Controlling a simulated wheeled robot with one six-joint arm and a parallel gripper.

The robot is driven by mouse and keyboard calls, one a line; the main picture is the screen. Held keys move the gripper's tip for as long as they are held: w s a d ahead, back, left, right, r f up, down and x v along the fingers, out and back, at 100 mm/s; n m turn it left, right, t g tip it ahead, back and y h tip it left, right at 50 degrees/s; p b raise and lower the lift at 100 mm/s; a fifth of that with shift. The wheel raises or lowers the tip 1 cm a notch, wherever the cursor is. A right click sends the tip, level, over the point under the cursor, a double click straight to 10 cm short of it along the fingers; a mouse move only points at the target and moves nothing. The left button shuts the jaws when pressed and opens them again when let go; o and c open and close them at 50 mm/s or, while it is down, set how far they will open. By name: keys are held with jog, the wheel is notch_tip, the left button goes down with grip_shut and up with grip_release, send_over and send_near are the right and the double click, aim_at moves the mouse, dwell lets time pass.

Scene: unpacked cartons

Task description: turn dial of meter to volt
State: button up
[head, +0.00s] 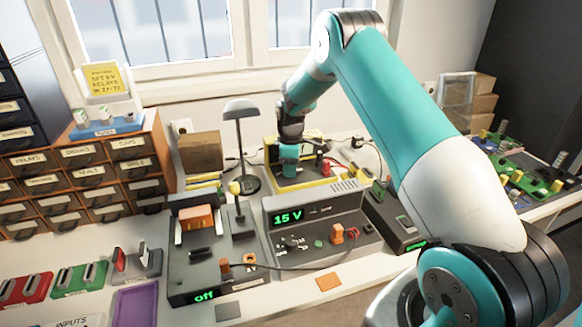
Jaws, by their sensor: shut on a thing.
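The meter (311,178) is a dark device with a yellow frame at the back of the bench, behind the grey supply that reads 15 V. My gripper (289,163) reaches down from above to the left part of the meter's top face. It is shut on the meter's dial, which it hides almost wholly, so I cannot read the setting. Red and black plugs (324,166) stand on the meter just right of my gripper.
A grey power supply (345,204) reading 15 V stands in front of the meter. A dark unit (207,272) reading off is at front left. A desk lamp (240,110) stands close left of my gripper; cables lie behind. Drawers (78,172) fill the left.

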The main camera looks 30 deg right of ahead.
jog(key=m, duration=1.1)
dwell(0.3)
jog(key=shift+m, duration=0.4)
jog(key=o, duration=0.9)
jog(key=shift+r, duration=0.15)
notch_tip(320, 180, up, 17)
jog(key=shift+r+b, duration=0.1)
jog(key=shift+b, duration=0.9)
